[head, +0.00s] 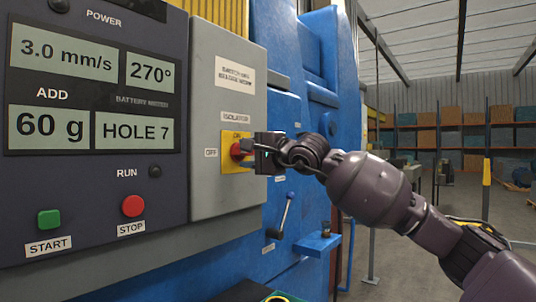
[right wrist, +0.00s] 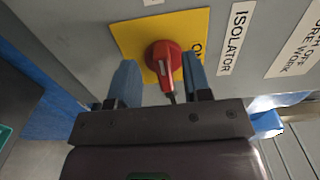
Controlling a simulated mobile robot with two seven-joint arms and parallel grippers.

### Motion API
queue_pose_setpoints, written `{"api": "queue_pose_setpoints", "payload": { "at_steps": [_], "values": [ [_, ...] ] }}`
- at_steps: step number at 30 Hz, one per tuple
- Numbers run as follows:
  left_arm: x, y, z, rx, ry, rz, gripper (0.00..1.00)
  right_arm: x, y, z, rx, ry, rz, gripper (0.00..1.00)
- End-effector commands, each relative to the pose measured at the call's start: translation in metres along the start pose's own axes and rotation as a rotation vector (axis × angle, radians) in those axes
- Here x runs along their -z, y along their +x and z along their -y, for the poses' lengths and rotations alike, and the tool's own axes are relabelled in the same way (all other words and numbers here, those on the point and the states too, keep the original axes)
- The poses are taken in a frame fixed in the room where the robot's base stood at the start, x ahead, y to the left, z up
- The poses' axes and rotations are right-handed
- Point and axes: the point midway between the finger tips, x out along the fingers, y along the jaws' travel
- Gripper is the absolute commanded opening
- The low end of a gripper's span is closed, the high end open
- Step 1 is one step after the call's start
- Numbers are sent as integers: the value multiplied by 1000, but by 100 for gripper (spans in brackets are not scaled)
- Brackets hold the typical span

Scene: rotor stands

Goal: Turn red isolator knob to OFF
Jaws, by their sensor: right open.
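The red isolator knob (head: 237,150) sits on a yellow plate (head: 236,165) on the grey box's front. An OFF label (head: 211,153) is left of the plate, and an ON marking is at its top. My right gripper (head: 250,147) is at the knob and partly covers it. In the right wrist view, the knob (right wrist: 163,60) shows between the two blue-grey fingers of my open right gripper (right wrist: 160,78), with a visible gap on each side. The knob's narrow end points down the picture, toward the gripper body. My left gripper is not in view.
The grey isolator box (head: 225,75) adjoins a dark control panel (head: 100,190) with green START (head: 49,219) and red STOP (head: 133,206) buttons. A lever (head: 286,215) hangs on the blue machine (head: 290,100) below my right gripper. Open floor lies to the right.

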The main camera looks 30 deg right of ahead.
Motion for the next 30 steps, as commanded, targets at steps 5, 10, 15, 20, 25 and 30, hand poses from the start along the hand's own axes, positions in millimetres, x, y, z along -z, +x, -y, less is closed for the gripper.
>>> {"api": "queue_pose_setpoints", "payload": {
  "at_steps": [5,10,15,20,25,30],
  "values": [
    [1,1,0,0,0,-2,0,1,-30,-1,-3,-3,-3,45],
    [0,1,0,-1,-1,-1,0,1,-53,-1,-2,-2,-3,45],
    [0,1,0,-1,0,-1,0,1,-71,-1,-2,-2,-3,45],
    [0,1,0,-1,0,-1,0,1,-81,-1,-2,-1,-2,45],
    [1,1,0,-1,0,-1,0,0,-87,0,-1,-2,0,45],
    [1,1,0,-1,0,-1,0,-1,-88,0,-1,-1,0,45]
  ]
}}
